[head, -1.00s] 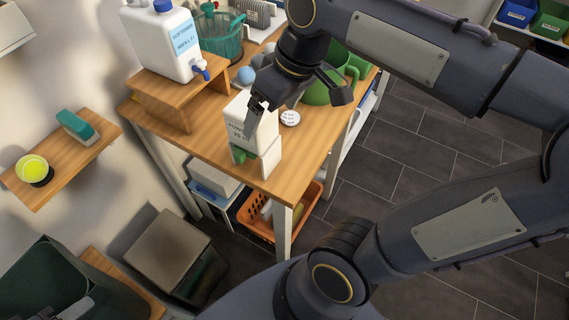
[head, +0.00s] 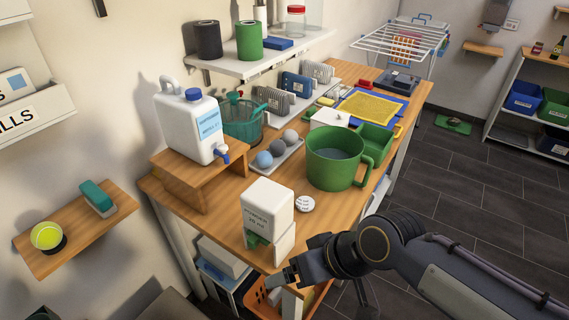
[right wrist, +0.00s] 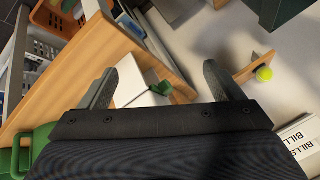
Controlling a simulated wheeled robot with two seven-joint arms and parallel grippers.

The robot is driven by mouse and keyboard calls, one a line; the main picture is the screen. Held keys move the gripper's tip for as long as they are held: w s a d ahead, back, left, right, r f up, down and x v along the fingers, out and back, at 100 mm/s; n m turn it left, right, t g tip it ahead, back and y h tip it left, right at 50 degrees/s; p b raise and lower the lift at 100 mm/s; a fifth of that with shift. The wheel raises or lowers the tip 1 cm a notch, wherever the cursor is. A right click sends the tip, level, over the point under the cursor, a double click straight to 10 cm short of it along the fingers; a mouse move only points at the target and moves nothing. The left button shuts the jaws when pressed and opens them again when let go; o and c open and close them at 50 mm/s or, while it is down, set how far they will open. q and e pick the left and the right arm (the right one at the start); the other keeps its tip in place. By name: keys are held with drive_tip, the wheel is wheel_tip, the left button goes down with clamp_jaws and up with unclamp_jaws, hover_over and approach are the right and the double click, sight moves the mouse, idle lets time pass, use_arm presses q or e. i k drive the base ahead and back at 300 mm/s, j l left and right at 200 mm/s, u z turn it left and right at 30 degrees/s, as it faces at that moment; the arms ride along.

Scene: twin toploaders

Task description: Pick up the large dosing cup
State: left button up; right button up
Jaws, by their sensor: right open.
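A white dispenser (head: 268,212) with black lettering stands at the table's near corner. A small green cup-like piece (head: 257,241) sits in the opening at its foot, partly hidden; I cannot tell for certain that it is the large dosing cup. My right gripper (head: 280,279) is low at the table's front edge, apart from the dispenser. In the right wrist view its fingers (right wrist: 160,70) are spread and empty, with the white dispenser (right wrist: 135,90) and the green piece (right wrist: 160,89) beyond, between them. My left gripper is not in view.
A large green mug (head: 336,158) holding liquid and a white round tag (head: 305,204) are behind the dispenser. A white canister (head: 190,125) stands on a wooden riser (head: 193,172) to the left. An orange basket (head: 257,297) is below the table.

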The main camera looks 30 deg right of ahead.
sight(306, 191)
drive_tip(key=z, duration=1.55)
drive_tip(key=i+l+u, duration=0.15)
drive_tip(key=l, duration=0.5)
drive_tip(key=i+l+u, duration=0.2)
drive_tip(key=l, duration=0.5)
drive_tip(key=i+l+u, duration=0.15)
drive_tip(key=l, duration=0.55)
drive_tip(key=l+u, duration=0.15)
drive_tip(key=l, duration=0.55)
drive_tip(key=i+j, duration=0.1)
drive_tip(key=j, duration=0.25)
drive_tip(key=i+j, duration=0.1)
drive_tip(key=j, duration=0.3)
